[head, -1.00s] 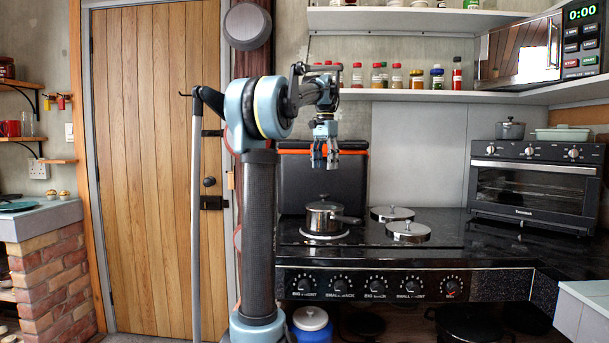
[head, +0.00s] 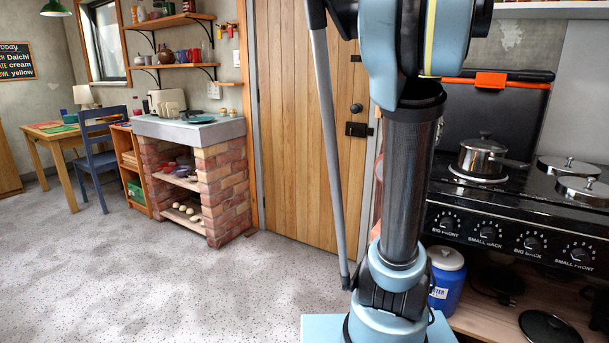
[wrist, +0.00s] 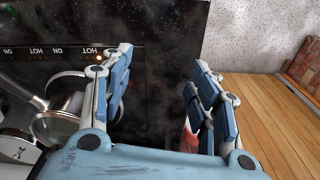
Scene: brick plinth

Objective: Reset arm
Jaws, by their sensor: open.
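My gripper (wrist: 158,75) shows in the wrist view with its two blue fingers spread apart and nothing between them. A steel pot (wrist: 55,125) is partly visible at the left edge, beside the left finger. I cannot tell how far the fingers are from the stove.
In the head view, a steel pot (head: 482,155) and steel burner covers (head: 568,168) sit on the stove at right. A wooden door (head: 300,130) is behind my arm. A brick plinth (head: 225,185) stands left. A blue tub (head: 446,285) is below the stove. The floor (head: 150,285) at left is clear.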

